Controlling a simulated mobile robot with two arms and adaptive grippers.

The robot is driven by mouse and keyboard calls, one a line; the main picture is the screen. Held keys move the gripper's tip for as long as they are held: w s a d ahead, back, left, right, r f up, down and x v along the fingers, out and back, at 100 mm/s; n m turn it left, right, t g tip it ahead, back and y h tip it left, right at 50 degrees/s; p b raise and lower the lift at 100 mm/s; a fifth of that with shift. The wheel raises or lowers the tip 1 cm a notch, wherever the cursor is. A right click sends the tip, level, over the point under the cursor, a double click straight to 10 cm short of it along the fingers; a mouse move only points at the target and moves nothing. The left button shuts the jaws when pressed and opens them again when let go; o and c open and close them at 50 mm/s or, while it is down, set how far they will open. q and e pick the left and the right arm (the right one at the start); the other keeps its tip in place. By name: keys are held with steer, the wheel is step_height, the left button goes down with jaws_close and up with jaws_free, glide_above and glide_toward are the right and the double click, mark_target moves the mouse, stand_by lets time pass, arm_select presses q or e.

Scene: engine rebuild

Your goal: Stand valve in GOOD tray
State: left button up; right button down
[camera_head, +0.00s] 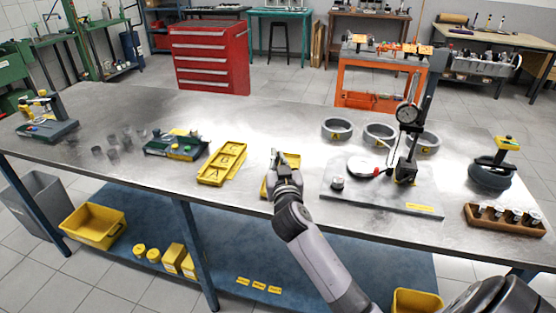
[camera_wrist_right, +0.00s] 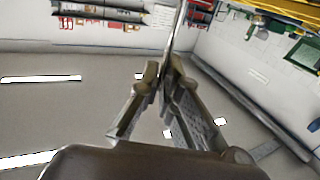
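My right gripper (camera_head: 283,160) is over a yellow tray (camera_head: 265,188), mostly hidden behind the gripper; I cannot read its label. In the right wrist view the gripper's fingers (camera_wrist_right: 163,80) are close together on a thin, shiny metal piece, which looks like the valve (camera_wrist_right: 178,30). It extends upward past the fingertips in that picture. In the head view the gripper hides most of it, and I cannot tell whether it touches the tray. Another yellow tray (camera_head: 209,180), with lettered compartments, lies just to the left. My left gripper is not in view.
Right of the gripper stands a plate with a dial gauge (camera_head: 407,113). Several metal rings (camera_head: 337,129) lie behind it. A brown rack (camera_head: 478,222) with several small parts is at the far right. A green-based fixture (camera_head: 176,145) is left of the trays. The front edge of the bench is close.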

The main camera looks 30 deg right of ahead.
steer(key=shift+f, duration=0.1)
steer(key=shift+f, duration=0.1)
steer(key=c, duration=1.8)
jaws_free()
steer(key=shift+r, duration=0.3)
steer(key=b+v, duration=0.2)
steer(key=v, duration=1)
steer(key=shift+f, duration=0.15)
